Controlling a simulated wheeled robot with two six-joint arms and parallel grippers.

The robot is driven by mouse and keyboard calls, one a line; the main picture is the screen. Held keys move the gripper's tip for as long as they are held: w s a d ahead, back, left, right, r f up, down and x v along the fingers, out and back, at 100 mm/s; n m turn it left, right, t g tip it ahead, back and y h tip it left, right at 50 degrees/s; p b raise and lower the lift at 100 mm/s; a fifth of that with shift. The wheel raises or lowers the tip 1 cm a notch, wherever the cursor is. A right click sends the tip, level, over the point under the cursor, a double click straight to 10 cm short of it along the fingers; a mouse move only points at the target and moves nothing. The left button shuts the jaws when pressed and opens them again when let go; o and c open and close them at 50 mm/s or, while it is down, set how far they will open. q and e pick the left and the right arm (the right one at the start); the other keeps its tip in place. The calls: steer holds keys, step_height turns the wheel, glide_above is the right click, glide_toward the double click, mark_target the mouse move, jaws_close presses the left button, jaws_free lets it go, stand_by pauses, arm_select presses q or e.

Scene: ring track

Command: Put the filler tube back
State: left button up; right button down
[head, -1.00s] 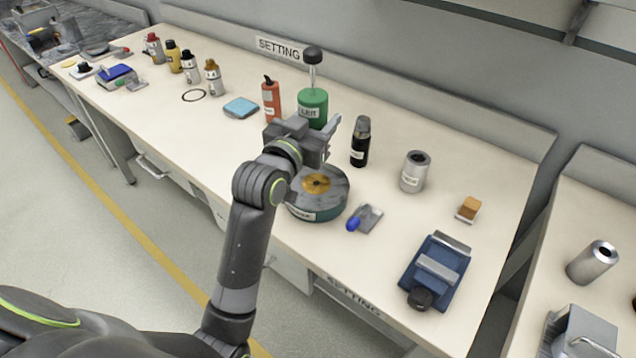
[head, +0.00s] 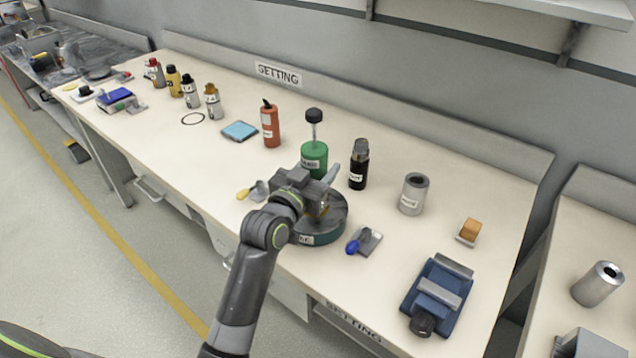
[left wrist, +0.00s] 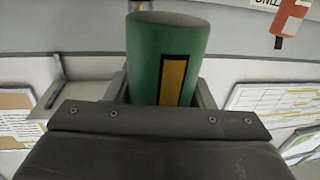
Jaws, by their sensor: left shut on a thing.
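In the left wrist view, the green tube (left wrist: 167,60), with a yellow strip framed in black, sits between the fingers. The tube's lower end is hidden behind the gripper in the head view. A round dark dish (head: 322,235) with a labelled rim stands below and behind my gripper, partly covered by it. My right gripper is not in view.
An orange bottle (head: 270,125) stands left of the tube, a black bottle (head: 359,165) and a grey cup (head: 413,194) right of it. A yellow-handled scoop (head: 252,191), a blue-handled tool (head: 363,241) and a blue fixture (head: 437,295) lie nearer the front.

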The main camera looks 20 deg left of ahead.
arm_select(q)
steer(key=shift+f, duration=1.65)
steer(key=shift+f, duration=0.3)
steer(key=o, duration=1.1)
